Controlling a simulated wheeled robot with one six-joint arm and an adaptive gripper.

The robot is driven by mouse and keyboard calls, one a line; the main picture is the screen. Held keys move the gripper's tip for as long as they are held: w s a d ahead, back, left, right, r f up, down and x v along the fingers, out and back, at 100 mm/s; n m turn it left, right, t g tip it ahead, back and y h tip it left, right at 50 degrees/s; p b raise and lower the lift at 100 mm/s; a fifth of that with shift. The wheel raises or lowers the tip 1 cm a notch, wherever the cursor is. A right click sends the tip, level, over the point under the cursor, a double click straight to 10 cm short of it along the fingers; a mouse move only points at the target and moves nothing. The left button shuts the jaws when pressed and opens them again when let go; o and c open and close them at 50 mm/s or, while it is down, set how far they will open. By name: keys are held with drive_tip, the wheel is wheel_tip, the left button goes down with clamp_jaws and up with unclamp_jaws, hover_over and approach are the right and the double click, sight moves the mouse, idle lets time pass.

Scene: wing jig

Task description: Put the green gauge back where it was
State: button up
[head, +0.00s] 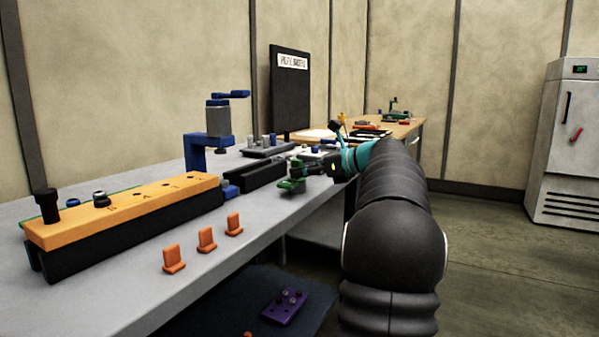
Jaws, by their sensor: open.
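A small green piece (291,186), which looks like the green gauge, is on the grey workbench near its front edge, right of the black block. My gripper (303,169) is open at the end of my arm, close beside and partly over the green piece. The view is too small to tell whether the fingers touch it or stand around it. Another green object (395,109) stands on the far wooden-topped bench.
On the grey bench (140,285) are an orange-topped jig (140,205), several orange clips (206,239), a blue clamp stand (196,150) and a black channel block (253,176). A purple block (285,306) lies below the bench. The right floor is clear before a white cabinet (570,140).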

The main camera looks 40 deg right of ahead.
drive_tip(key=v, duration=1)
drive_tip(key=shift+s+p, duration=0.25)
drive_tip(key=shift+p, duration=0.05)
wheel_tip(320, 180, down, 10)
drive_tip(key=s+d+n+g+h, duration=0.1)
drive_tip(key=d+n+g+h, duration=0.15)
drive_tip(key=n, duration=0.25)
drive_tip(key=s+a+f+n+g+h, duration=0.1)
drive_tip(key=s+a+f+n+g, duration=0.2)
drive_tip(key=a+f+n, duration=0.4)
drive_tip(key=s+a+f+n, duration=0.2)
drive_tip(key=s+a+n, duration=0.3)
drive_tip(key=a, duration=0.7)
drive_tip(key=s+a+f+n+g+h, duration=0.1)
drive_tip(key=s+a+f+n, duration=0.2)
drive_tip(key=a, duration=0.9)
drive_tip(key=s+a+f+n+g+h, duration=0.1)
drive_tip(key=s+a+f+n, duration=0.2)
drive_tip(key=s+a+n, duration=0.4)
drive_tip(key=a+n, duration=0.4)
drive_tip(key=a, duration=0.1)
drive_tip(key=shift+f, duration=0.25)
drive_tip(key=shift+s+a+g, duration=0.1)
drive_tip(key=shift+s+g, duration=0.05)
drive_tip(key=shift+g, duration=0.1)
